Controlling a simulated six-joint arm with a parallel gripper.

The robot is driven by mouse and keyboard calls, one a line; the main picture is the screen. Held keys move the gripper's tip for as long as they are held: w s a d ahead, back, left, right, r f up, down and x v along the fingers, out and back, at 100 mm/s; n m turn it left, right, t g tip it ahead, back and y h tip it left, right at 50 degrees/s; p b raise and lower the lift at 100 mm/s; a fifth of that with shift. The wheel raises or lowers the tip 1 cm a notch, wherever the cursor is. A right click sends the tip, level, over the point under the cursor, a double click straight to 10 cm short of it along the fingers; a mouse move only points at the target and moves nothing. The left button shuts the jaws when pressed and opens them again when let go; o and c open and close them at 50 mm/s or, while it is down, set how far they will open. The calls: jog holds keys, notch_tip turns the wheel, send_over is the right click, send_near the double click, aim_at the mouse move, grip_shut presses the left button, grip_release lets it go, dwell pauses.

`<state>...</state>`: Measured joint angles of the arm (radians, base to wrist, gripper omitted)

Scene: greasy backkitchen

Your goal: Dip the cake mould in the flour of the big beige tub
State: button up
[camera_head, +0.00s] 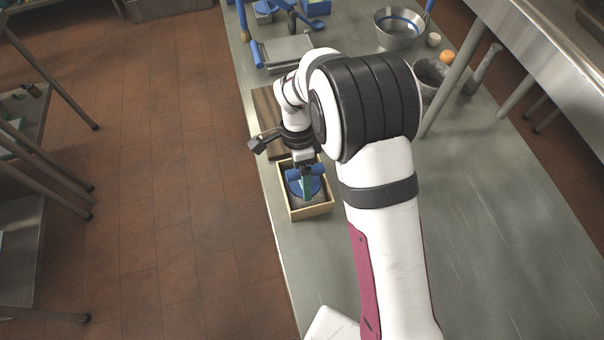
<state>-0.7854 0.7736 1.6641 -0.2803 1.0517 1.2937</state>
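The big beige tub (329,206) is a rectangular, open box near the left edge of the steel worktop. Greyish-brown contents show inside, around a blue round thing that I take to be the cake mould (294,188). My gripper (306,186) points down into the tub, right over the blue round thing. A teal upright piece shows between or beside the fingers; I cannot tell whether it is finger or mould. The grip itself is too small and covered to read, and I cannot tell whether the mould touches the contents.
A dark wooden board (264,101) lies just behind the tub. Farther back are a grey flat-topped device (287,51), a metal bowl (399,32), a grey mortar (430,74) and an orange ball (446,57). The worktop (490,230) is clear at the right front.

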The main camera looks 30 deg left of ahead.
dwell(0.3)
jog(key=shift+r, duration=4.2)
jog(key=w+d+r+n, duration=0.2)
jog(key=d+r, duration=0.3)
jog(key=d, duration=0.4)
jog(key=w+d+r+n+t, duration=0.1)
jog(key=d+r+n, duration=0.3)
jog(key=d, duration=0.5)
jog(key=w+d+r+n, duration=0.3)
jog(key=d+r, duration=0.4)
jog(key=d, duration=0.2)
jog(key=shift+w+d+r+t+h, duration=0.25)
jog(key=shift+w+d+t+h, duration=0.05)
jog(key=shift+w+d, duration=0.1)
